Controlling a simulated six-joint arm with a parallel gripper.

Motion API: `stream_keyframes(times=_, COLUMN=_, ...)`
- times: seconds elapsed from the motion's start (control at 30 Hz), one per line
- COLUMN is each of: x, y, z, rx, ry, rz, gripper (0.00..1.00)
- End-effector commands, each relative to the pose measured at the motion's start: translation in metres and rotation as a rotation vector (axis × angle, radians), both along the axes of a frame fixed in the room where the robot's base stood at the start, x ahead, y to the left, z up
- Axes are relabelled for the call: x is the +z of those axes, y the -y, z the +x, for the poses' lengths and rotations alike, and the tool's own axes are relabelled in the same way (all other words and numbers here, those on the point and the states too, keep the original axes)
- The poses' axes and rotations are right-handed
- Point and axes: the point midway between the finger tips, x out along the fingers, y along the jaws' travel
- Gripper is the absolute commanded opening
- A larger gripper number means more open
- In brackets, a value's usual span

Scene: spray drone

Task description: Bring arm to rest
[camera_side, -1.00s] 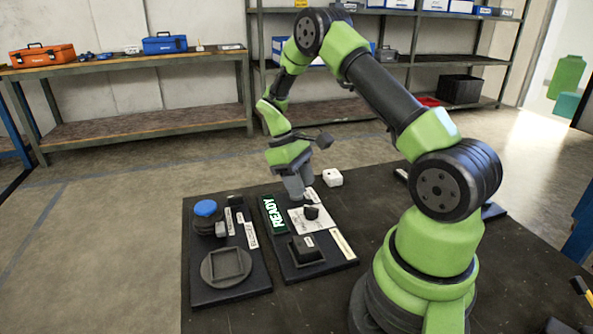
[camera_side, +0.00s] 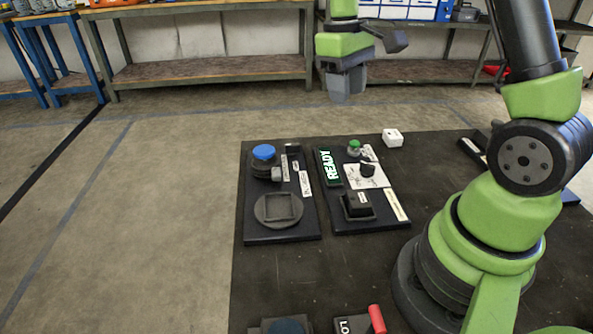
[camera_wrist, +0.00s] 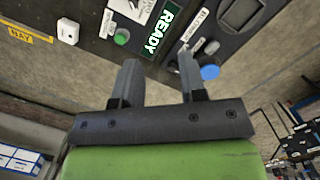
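My green arm stands at the right of the side view, bent at the elbow. My gripper (camera_side: 347,88) hangs in the air above the work mat, clear of everything on it. In the wrist view its two fingers (camera_wrist: 158,65) are spread apart with nothing between them, so it is open and empty. A lit green READY sign (camera_side: 329,168) stands on the right-hand dark panel. A green button (camera_side: 354,147) is behind it on the same panel, and it shows in the wrist view (camera_wrist: 121,37).
The left-hand panel carries a blue cap (camera_side: 264,152) and a round socket (camera_side: 279,208). A white block (camera_side: 392,137) sits on the dark mat (camera_side: 270,290). A red handle (camera_side: 377,319) is at the front edge. Shelves (camera_side: 215,75) line the back wall.

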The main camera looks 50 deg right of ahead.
Motion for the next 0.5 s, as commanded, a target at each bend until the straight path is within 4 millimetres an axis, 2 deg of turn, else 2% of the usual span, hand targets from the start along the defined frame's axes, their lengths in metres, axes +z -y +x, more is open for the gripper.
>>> stream_keyframes(times=0.03, x=0.019, y=-0.013, z=-0.005, rx=-0.01, ry=0.062, rz=-0.005, gripper=0.38)
stream_keyframes(times=0.2, x=0.064, y=-0.055, z=-0.03, rx=-0.07, ry=0.254, rz=0.014, gripper=0.38)
stream_keyframes(times=0.33, x=0.088, y=-0.083, z=-0.057, rx=-0.118, ry=0.399, rz=0.054, gripper=0.38)
stream_keyframes(times=0.5, x=0.104, y=-0.112, z=-0.096, rx=-0.179, ry=0.571, rz=0.137, gripper=0.38)
